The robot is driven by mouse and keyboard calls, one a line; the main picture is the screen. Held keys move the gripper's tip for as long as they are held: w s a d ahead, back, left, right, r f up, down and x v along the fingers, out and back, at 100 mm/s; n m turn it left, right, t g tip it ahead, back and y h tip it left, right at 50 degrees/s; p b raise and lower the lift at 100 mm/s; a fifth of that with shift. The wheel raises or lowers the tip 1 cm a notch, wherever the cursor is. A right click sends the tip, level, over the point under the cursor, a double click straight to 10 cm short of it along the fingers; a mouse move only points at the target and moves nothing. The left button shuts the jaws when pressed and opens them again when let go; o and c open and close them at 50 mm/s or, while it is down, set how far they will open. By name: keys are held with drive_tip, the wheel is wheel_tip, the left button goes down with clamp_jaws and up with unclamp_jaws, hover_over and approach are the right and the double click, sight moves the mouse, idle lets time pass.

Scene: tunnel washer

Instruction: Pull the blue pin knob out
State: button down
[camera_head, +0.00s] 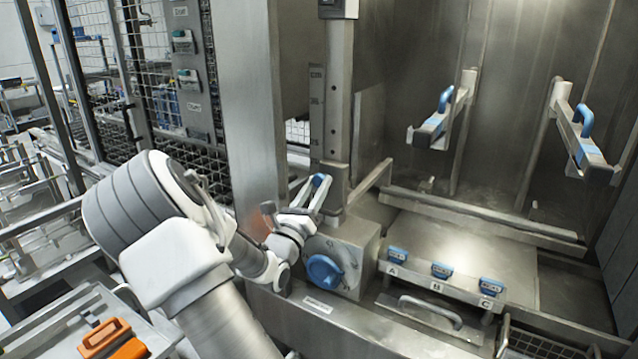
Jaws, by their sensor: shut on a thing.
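The blue pin knob (318,180) sits low on the upright steel post (338,110), just above the box at its foot. My gripper (314,191) reaches in from the left and is shut on the knob, with the fingers on both sides of it. Only a small blue part of the knob shows between the fingers. The pin's shaft is hidden, and I cannot tell how far it is out of the post.
A blue rotary knob (324,271) is on the box just below my gripper. Blue latches marked A, B and C (441,270) line the panel to the right. Two blue-handled arms (585,140) hang at the upper right. An orange object (112,340) lies at the lower left.

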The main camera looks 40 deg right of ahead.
drive_tip(key=shift+s+a+r, duration=0.1)
drive_tip(key=shift+s+a, duration=0.1)
drive_tip(key=shift+a, duration=0.35)
drive_tip(key=shift+d+f, duration=0.1)
drive_tip(key=shift+f, duration=0.1)
drive_tip(key=shift+c, duration=2.3)
unclamp_jaws()
drive_tip(key=shift+r, duration=0.1)
drive_tip(key=shift+a, duration=0.2)
drive_tip(key=b+v, duration=0.2)
drive_tip(key=v, duration=1.5)
drive_tip(key=shift+b, duration=0.4)
drive_tip(key=shift+s+a, duration=0.1)
